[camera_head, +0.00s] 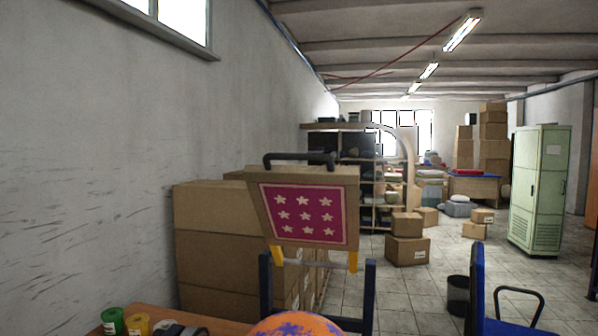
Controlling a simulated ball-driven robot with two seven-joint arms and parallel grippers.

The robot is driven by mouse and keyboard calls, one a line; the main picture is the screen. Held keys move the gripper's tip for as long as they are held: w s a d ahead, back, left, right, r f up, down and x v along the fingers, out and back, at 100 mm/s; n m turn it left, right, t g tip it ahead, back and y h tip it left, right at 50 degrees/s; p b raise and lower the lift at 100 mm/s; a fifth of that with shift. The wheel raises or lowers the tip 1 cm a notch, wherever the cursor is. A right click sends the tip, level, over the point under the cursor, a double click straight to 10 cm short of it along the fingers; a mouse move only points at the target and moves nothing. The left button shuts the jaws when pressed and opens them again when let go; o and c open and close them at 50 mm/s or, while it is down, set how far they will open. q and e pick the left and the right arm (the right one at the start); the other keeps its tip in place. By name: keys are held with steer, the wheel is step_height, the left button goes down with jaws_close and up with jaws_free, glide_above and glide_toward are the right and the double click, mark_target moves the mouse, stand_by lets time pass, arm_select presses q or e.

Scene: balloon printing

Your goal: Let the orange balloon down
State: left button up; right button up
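The orange balloon (297,325) shows at the bottom edge of the head view, with blue-purple patches on its top. Only its upper part is in view; its lower part is cut off. Above it stands a tilted wooden printing frame (256,215) with a pink screen (303,213) of white stars and a black handle (298,157) on top. Orange-yellow brackets (277,255) and a grey bar join its lower side, between two dark blue posts (370,297). A gap shows between frame and balloon. Neither of my grippers is in view.
A wooden table (180,314) at bottom left bears a green jar (112,321) and a yellow jar (138,325). Stacked cardboard boxes (215,250) stand behind. At right are a blue chair (478,292) and a black bin (458,295). The tiled floor beyond has free room.

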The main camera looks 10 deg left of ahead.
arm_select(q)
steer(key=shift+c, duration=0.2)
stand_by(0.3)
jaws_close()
